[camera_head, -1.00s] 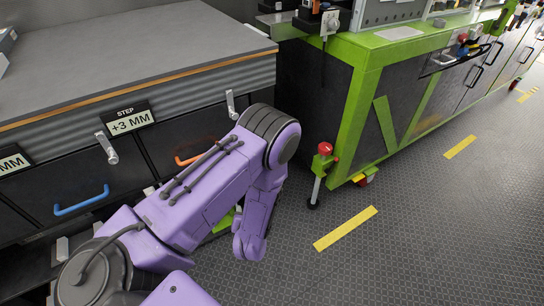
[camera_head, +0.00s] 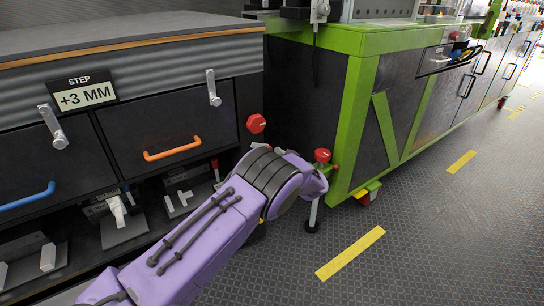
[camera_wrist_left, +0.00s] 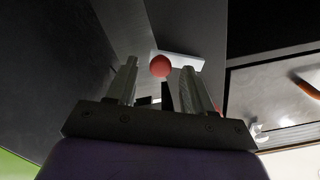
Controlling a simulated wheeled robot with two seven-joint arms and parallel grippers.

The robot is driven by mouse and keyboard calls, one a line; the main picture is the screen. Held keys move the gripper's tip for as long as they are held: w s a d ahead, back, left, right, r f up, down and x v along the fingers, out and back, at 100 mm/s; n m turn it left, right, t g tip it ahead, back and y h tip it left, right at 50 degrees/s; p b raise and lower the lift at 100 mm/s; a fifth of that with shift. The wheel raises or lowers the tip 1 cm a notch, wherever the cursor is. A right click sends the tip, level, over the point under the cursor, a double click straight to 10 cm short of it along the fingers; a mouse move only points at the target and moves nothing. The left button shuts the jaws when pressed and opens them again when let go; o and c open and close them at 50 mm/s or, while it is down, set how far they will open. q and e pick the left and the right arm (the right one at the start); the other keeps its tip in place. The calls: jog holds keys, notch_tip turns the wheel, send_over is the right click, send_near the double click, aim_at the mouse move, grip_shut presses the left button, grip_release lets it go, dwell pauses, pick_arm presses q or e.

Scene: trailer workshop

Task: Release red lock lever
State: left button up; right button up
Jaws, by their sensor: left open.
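A red knob (camera_head: 256,123) sits at the right end of the black drawer cabinet. A second red knob (camera_head: 322,155) tops a thin post by the green bench corner. In the left wrist view a round red knob (camera_wrist_left: 160,66) shows ahead between my fingers, with a pale bar behind it; I cannot tell which knob it is or whether anything touches it. My left gripper (camera_wrist_left: 158,72) is open, with its two metal fingers apart. In the head view my purple left arm reaches up from below toward the gap between cabinet and bench, and its gripper is hidden. My right gripper is not in view.
The cabinet front has an orange handle (camera_head: 172,148), a blue handle (camera_head: 27,196) and metal levers (camera_head: 213,88). The green-framed bench (camera_head: 352,120) stands close on the right. The floor with yellow stripes (camera_head: 350,252) is clear at the right.

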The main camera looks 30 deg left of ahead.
pick_arm(q)
jog(key=shift+w+a, duration=0.25)
jog(key=shift+a, duration=0.35)
grip_shut()
jog(key=shift+w+r+n+p, duration=0.1)
jog(key=shift+r+n+p, duration=0.2)
jog(key=shift+n, duration=0.4)
grip_release()
jog(key=shift+d, duration=0.1)
jog(key=p+v, duration=0.2)
jog(key=v, duration=0.8)
jog(key=shift+s+d+p, duration=0.2)
jog(key=shift+p, duration=0.1)
